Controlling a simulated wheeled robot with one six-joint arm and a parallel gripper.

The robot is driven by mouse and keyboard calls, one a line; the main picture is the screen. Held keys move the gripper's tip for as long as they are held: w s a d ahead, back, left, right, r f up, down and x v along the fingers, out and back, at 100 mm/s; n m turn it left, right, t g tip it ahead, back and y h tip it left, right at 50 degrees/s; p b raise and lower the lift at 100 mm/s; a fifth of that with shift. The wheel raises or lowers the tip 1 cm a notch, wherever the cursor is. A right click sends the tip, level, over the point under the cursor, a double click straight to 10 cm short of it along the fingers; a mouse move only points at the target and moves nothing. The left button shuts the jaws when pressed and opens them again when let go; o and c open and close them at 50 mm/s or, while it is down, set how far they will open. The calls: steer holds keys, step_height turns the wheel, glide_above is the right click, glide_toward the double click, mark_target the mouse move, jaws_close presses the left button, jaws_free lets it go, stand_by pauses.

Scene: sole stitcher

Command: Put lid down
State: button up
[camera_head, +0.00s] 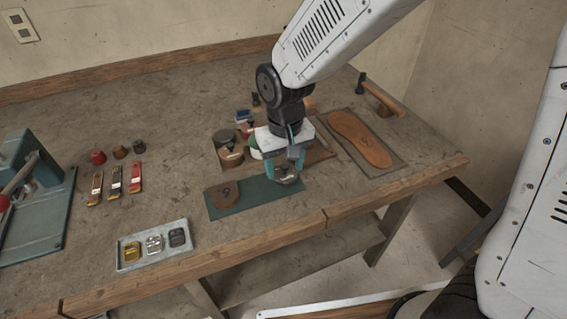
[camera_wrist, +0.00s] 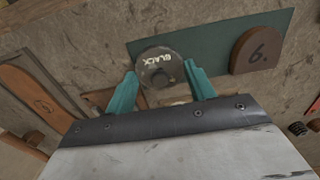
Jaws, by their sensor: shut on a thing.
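My gripper (camera_head: 284,174) is shut on a round dark grey lid (camera_wrist: 160,68) marked "BLACK", with a small knob on top. In the head view the lid (camera_head: 286,179) shows between the teal fingers, over the right part of a dark green mat (camera_head: 258,194). In the wrist view the fingers grip the lid from both sides, and the mat (camera_wrist: 208,38) lies behind it. Whether the lid touches the mat is unclear. Several small tins, one dark-topped (camera_head: 224,137), stand behind my gripper, which partly hides them.
A brown heel piece marked 6 (camera_head: 224,193) lies on the mat's left part. A brown sole (camera_head: 360,139) lies on a board at right. A metal tray (camera_head: 126,262) with buckles sits at the front left. Bench surface between tray and mat is clear.

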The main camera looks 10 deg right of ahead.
mark_target(285, 172)
steer(key=shift+w, duration=0.35)
steer(key=f, duration=0.3)
steer(key=shift+w+f, duration=0.25)
steer(key=shift+w, duration=0.05)
steer(key=shift+f, duration=0.1)
steer(key=o, duration=1)
steer(key=shift+f, duration=0.15)
steer(key=shift+c, duration=0.2)
